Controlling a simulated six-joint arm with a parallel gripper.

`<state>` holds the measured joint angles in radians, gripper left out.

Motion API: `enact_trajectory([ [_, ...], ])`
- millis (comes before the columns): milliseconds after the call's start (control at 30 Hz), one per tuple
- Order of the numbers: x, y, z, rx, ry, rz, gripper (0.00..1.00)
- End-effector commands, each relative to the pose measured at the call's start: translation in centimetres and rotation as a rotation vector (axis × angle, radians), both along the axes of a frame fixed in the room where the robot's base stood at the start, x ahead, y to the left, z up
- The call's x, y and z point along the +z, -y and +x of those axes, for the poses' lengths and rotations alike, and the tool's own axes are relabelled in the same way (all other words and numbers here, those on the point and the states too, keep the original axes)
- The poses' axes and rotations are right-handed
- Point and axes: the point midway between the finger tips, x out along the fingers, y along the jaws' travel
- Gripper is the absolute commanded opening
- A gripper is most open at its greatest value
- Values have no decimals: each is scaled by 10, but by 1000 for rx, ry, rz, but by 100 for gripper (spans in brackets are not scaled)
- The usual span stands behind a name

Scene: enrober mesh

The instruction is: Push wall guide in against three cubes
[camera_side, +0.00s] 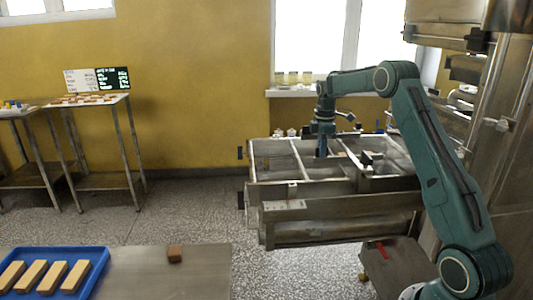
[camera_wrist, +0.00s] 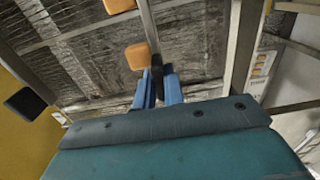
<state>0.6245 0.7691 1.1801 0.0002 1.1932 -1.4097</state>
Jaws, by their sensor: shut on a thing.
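In the wrist view, my gripper (camera_wrist: 158,90) has its blue fingers shut on a dark post at the end of a long metal rail, which looks like the wall guide (camera_wrist: 149,25). Two orange-brown cubes (camera_wrist: 138,55) (camera_wrist: 119,5) show just left of the rail, the upper one cut by the frame edge. The nearer cube lies very close to the rail; I cannot tell if they touch. A third cube is not seen there. In the side view, my gripper (camera_side: 322,152) points down into the metal mesh frame, and the cubes there are hidden or too small to tell.
The mesh bed (camera_wrist: 90,50) has metal cross bars and side rails (camera_wrist: 243,45). A black knob (camera_wrist: 25,103) stands at its left. In front are a blue tray (camera_side: 103,262) of tan bars and a brown cube (camera_side: 175,254) on a table (camera_side: 200,280). Side tables stand back left.

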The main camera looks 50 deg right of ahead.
Motion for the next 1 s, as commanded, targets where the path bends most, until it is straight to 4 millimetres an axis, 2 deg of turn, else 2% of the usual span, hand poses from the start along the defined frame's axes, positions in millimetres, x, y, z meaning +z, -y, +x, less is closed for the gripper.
enact_trajectory([
  [67, 2, 0, 1, 1, 4, -3, 0],
  [100, 2, 0, 1, 1, 4, -3, 15],
  [200, 2, 0, 1, 1, 4, -2, 33],
  [667, 6, 0, 0, 0, 1, -1, 33],
  [867, 23, 0, 0, 1, 4, -2, 33],
  [1000, 44, 0, 1, 1, 5, -4, 33],
])
